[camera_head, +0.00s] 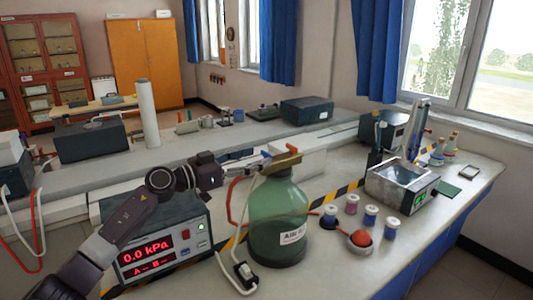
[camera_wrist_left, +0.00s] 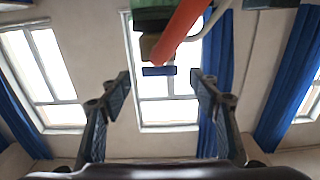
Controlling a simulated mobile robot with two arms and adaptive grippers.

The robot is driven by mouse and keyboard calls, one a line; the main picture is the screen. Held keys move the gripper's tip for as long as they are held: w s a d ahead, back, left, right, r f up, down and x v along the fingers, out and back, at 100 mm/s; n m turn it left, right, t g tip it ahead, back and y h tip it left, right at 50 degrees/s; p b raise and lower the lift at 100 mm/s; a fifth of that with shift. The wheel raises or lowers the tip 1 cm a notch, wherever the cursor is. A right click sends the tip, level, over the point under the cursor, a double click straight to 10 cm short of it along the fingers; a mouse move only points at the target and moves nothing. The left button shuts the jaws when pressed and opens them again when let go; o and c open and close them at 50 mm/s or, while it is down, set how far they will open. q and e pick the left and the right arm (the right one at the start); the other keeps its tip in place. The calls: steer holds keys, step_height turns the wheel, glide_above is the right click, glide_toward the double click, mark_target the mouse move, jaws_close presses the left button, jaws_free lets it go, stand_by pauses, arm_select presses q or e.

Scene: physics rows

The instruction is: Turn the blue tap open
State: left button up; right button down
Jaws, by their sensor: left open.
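The blue tap's handle shows as a short blue bar (camera_wrist_left: 158,71) in the left wrist view, beside a brass-coloured fitting (camera_wrist_left: 150,45) and a thick orange-red tube. In the head view I cannot make the tap out clearly at the neck of the large green bottle (camera_head: 278,222). My left gripper (camera_head: 262,160) is by the bottle's neck. In the left wrist view its open fingers (camera_wrist_left: 163,78) stand on either side of the blue bar, with gaps on both sides, so it holds nothing. I cannot tell the remaining distance to the bar. My right gripper is not in view.
A pressure box (camera_head: 160,245) reading 0.0 kPa stands left of the bottle. A metal box (camera_head: 402,185) is further back. The bench's front right is clear.

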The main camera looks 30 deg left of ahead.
mark_target(265, 155)
arm_select(q)
steer(key=shift+p+x, duration=0.4)
steer(key=shift+x, duration=1.8)
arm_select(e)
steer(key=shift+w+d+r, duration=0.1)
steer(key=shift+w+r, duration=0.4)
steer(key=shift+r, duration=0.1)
arm_select(q)
steer(key=shift+f, duration=0.1)
steer(key=shift+c, duration=0.4)
